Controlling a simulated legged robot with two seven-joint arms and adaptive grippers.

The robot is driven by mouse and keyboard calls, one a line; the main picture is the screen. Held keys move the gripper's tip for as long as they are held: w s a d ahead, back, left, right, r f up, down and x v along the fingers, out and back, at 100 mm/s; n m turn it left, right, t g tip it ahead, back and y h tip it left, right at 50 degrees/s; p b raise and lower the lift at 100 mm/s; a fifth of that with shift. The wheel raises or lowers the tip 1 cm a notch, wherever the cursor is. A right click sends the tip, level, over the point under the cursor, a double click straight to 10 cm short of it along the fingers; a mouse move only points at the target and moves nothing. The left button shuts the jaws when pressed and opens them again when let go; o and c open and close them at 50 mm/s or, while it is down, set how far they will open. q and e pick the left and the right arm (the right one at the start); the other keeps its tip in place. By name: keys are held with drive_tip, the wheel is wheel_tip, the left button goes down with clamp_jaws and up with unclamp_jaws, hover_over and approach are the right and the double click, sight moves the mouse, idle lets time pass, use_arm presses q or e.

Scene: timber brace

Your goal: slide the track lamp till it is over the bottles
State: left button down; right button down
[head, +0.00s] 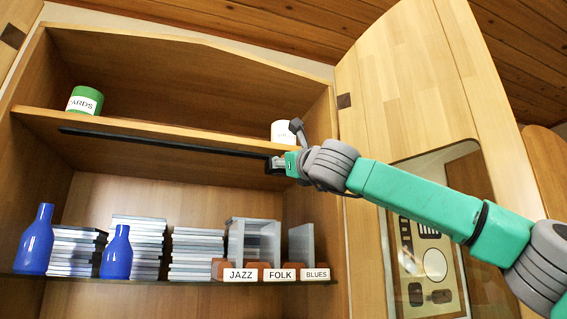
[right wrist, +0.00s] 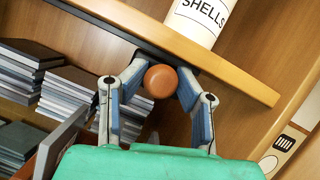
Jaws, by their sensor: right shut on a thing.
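A black track (head: 160,142) runs along the underside of the upper shelf. My right gripper (head: 279,164) is at the track's right end, below the white can. In the right wrist view my right gripper (right wrist: 160,90) has its fingers closed on a round orange-brown piece (right wrist: 161,82) just under the track (right wrist: 120,30), which appears to be the lamp; in the head view the lamp is mostly hidden by the gripper. Two blue bottles stand at the left of the lower shelf, a taller one (head: 36,243) and a shorter one (head: 117,257), well left of the gripper. My left gripper is not in view.
A green can (head: 84,100) and a white can (head: 283,131) labelled SHELLS (right wrist: 202,18) stand on the upper shelf. Stacks of cases (head: 197,255) and labelled JAZZ (head: 240,275), FOLK and BLUES blocks fill the lower shelf. An open cabinet door (head: 400,90) stands at right.

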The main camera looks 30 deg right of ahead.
drive_tip(key=shift+w+d+f, duration=0.15)
drive_tip(key=shift+w+d, duration=0.05)
